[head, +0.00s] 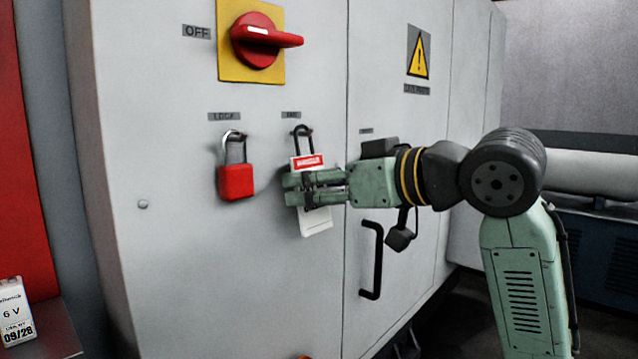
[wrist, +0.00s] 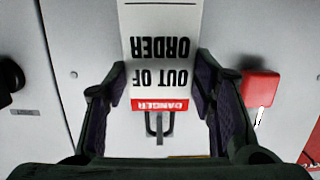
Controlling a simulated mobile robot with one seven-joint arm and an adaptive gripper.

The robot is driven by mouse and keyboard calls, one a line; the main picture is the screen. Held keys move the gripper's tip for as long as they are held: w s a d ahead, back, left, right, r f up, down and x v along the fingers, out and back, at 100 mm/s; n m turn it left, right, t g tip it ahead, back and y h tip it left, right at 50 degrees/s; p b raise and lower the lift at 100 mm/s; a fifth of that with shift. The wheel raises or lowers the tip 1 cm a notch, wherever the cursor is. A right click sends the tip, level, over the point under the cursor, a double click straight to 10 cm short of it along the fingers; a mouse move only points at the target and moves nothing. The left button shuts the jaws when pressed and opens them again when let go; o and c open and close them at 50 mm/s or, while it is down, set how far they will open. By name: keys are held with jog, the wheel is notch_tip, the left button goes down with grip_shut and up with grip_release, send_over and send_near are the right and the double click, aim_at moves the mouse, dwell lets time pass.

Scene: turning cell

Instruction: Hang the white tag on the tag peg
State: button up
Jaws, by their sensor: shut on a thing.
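The white tag (head: 316,222) has a red header strip and hangs upright in front of the grey cabinet face. In the wrist view the tag (wrist: 160,70) reads "DANGER OUT OF ORDER", upside down. My gripper (head: 291,190) comes in from the right and is shut on the tag, with a finger along each side edge in the wrist view (wrist: 161,82). A black loop (head: 303,128) rises above the tag, below a small label on the cabinet. The tag peg is not clearly distinct there; I cannot tell whether the loop is over it.
A red padlock (head: 236,182) hangs left of the tag under the "LOCK" label, and shows at right in the wrist view (wrist: 260,88). A red rotary switch (head: 262,40) on a yellow plate is above. A black door handle (head: 372,260) is below my arm.

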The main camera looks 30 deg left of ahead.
jog(key=o, duration=1.2)
jog(key=v, duration=1.2)
jog(key=shift+d, duration=0.1)
